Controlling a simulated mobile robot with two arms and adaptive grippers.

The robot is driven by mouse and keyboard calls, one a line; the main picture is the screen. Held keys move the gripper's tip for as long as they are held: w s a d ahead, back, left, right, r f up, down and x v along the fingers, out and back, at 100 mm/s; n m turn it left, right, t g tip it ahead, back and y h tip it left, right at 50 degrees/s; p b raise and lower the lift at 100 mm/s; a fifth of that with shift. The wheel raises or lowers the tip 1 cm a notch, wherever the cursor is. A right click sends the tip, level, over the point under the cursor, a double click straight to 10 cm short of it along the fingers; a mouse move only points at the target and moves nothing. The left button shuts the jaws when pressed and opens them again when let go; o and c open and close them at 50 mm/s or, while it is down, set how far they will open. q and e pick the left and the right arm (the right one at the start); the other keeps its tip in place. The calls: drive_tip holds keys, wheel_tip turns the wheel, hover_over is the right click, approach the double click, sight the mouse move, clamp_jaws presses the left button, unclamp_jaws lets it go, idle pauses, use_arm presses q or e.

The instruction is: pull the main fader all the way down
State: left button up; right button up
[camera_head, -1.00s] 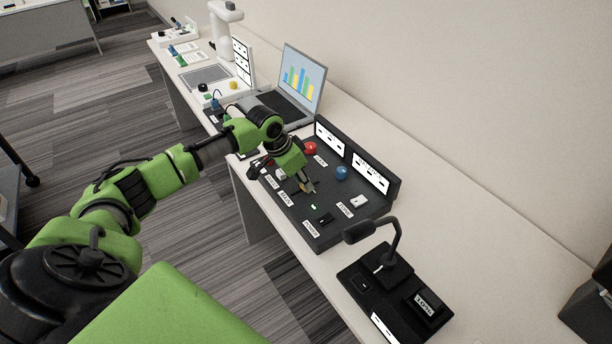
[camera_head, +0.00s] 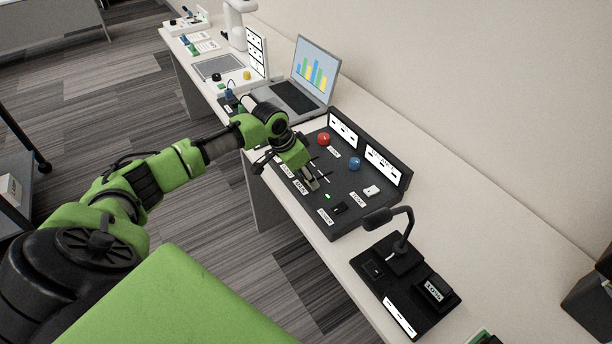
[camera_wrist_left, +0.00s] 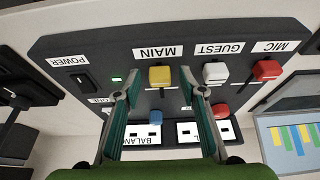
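The main fader's yellow knob (camera_wrist_left: 160,76) sits close to the MAIN label (camera_wrist_left: 158,52) on the dark console (camera_head: 347,214). In the left wrist view, my left gripper (camera_wrist_left: 159,80) is open, with one fingertip on each side of the yellow knob and a visible gap on both sides. In the head view, my left gripper (camera_head: 312,184) is low over the console beside the MAIN label, and its fingers mostly hide the knob. My right gripper is in neither view.
A white GUEST knob (camera_wrist_left: 215,72) and red MIC knob (camera_wrist_left: 266,70) stand beside the right finger. Behind are a red button (camera_head: 324,139) and a blue button (camera_head: 354,163). A power switch (camera_wrist_left: 84,82) and green light (camera_wrist_left: 116,79) lie left. A microphone (camera_head: 380,215) stands near the console.

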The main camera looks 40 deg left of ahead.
use_arm(q)
drive_tip(key=v, duration=1.2)
drive_tip(key=shift+s, duration=0.1)
